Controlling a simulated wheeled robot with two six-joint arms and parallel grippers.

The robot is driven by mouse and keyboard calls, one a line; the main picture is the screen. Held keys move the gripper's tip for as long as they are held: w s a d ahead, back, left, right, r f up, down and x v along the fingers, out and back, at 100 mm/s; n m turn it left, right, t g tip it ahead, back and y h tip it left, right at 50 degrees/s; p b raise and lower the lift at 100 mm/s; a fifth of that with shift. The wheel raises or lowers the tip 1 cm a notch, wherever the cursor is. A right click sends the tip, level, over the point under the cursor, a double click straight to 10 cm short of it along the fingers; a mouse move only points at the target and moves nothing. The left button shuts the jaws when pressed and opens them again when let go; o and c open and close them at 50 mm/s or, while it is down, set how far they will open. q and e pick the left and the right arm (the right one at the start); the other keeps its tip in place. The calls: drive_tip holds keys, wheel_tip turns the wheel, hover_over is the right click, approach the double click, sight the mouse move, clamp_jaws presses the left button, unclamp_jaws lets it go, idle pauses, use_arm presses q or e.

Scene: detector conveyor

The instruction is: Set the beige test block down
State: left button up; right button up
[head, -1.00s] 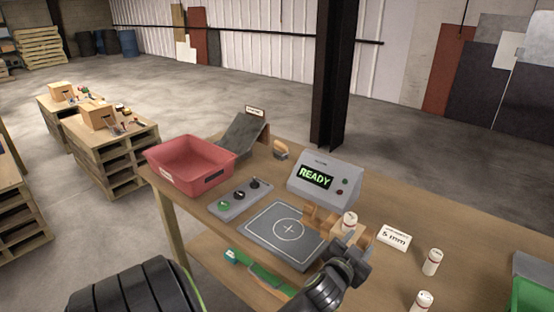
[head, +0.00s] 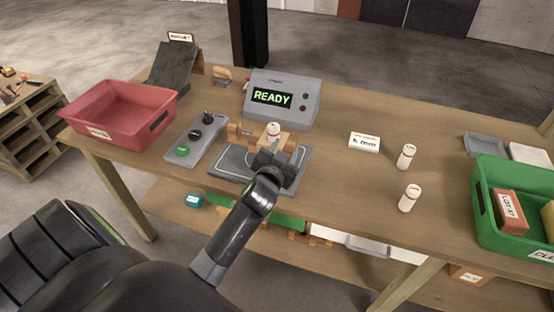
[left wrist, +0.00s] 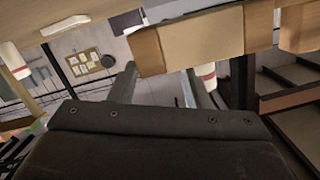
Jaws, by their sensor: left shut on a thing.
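My left gripper (head: 273,160) is over the grey plate (head: 228,171), in front of the READY console, and is shut on the beige test block (head: 266,143). The gripper hides much of the plate, including its cross mark. Whether the block touches the plate cannot be told. In the left wrist view the block (left wrist: 202,42) shows large beyond the two finger ends. A white cylinder with a red band (head: 273,130) shows at the block's top in the head view. My right gripper is not in view.
The READY console (head: 284,101) stands behind the plate, with wooden pieces (head: 235,131) near it. A switch panel (head: 195,138) and red bin (head: 120,116) are left. A 5 mm card (head: 364,142), two white cylinders (head: 406,157) and a green bin (head: 512,235) are right. Bare tabletop lies between.

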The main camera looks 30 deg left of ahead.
use_arm(q)
wheel_tip(320, 180, down, 5)
drive_tip(key=shift+a+r+b, duration=0.1)
drive_tip(key=shift+r+b, duration=0.05)
drive_tip(key=shift+b, duration=0.25)
clamp_jaws()
drive_tip(key=shift+c, duration=1.4)
unclamp_jaws()
drive_tip(key=o, duration=1.4)
drive_tip(key=v, duration=1.2)
drive_tip(key=shift+s, duration=0.1)
